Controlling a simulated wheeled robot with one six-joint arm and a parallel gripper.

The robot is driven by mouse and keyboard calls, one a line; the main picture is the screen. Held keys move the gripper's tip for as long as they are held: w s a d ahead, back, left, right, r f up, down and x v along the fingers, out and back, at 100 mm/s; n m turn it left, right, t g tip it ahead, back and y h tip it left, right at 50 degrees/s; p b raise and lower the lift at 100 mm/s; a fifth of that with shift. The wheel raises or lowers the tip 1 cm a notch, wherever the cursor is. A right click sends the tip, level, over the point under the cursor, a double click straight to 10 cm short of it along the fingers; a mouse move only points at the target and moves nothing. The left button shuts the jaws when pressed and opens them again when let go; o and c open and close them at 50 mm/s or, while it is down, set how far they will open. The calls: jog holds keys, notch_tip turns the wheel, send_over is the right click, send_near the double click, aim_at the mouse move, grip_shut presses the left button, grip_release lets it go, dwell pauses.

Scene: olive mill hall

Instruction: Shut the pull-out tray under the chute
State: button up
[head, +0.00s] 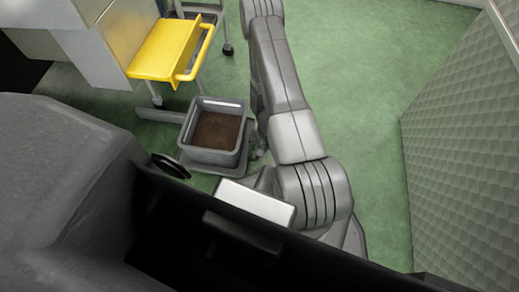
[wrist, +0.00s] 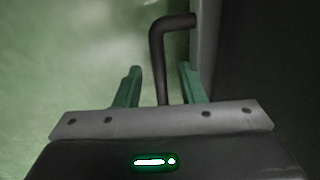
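A yellow tray (head: 162,52) with a yellow bar handle (head: 199,52) along its right side sticks out beside a pale grey housing in the head view. In the wrist view my gripper (wrist: 161,76) has its two green fingers apart. A dark bent bar (wrist: 175,22) runs between them, with a gap on each side, and turns right to a grey upright surface (wrist: 206,45). I cannot tell which object this bar belongs to. My gripper is outside the head view; my arm reaches past its top edge.
A grey crate (head: 213,157) with brown contents stands on a low grey base, close left of my arm. A caster (head: 228,50) shows beyond the yellow tray. A textured grey panel (head: 462,150) stands at the right. The green floor (head: 365,70) between arm and panel is clear.

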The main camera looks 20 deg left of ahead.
jog(key=shift+f, duration=0.25)
grip_shut()
jog(key=shift+a, duration=0.1)
